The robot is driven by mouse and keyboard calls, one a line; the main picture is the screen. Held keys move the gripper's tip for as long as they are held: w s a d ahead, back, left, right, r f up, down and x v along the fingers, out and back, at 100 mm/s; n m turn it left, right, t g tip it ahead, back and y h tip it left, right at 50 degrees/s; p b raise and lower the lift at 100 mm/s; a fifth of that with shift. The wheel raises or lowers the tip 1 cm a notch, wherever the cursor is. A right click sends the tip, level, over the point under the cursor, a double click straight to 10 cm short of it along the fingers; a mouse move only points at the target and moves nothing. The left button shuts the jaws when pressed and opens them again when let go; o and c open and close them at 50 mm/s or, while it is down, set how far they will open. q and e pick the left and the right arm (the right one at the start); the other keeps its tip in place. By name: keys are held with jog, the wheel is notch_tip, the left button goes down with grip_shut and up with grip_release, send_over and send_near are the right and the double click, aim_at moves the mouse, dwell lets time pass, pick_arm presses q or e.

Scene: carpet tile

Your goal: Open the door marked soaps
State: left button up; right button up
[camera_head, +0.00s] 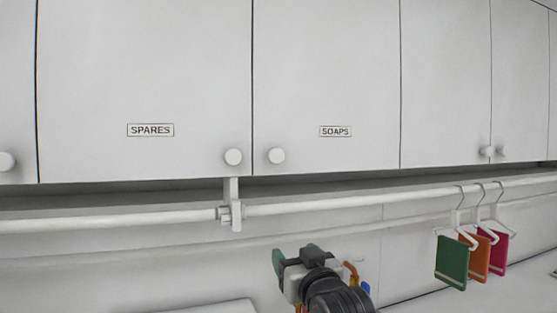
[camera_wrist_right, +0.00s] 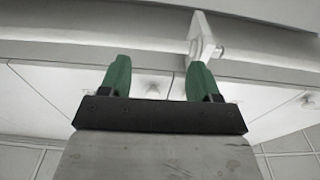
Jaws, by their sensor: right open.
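The door marked SOAPS (camera_head: 327,75) is a plain white cabinet door, shut flush with its neighbours. Its round white knob (camera_head: 277,155) sits at its lower left corner. My right gripper (camera_head: 284,260) is below this door and below the rail, apart from the knob. In the right wrist view its two green fingers (camera_wrist_right: 160,78) are spread with nothing held between them. A pale knob (camera_wrist_right: 152,88) shows beyond the gap between the fingers; I cannot tell which door it is on. My left gripper is not in view.
The SPARES door (camera_head: 145,70), also shut, adjoins on the left, with its knob (camera_head: 233,157) close by. A white rail (camera_head: 330,203) runs under the cabinets, held by a bracket (camera_head: 232,205). Green, orange and pink cloths (camera_head: 452,262) hang at the right.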

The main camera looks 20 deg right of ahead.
aim_at(277, 158)
notch_tip(277, 158, up, 14)
jog(key=t, duration=0.3)
jog(key=p+x, duration=0.2)
jog(key=x, duration=0.1)
jog(key=p+x, duration=0.2)
jog(key=x, duration=0.1)
jog(key=p+x, duration=0.2)
jog(key=shift+w+a+r, duration=0.15)
jog(key=shift+w+r, duration=0.1)
jog(key=shift+r, duration=0.15)
jog(key=shift+w, duration=0.5)
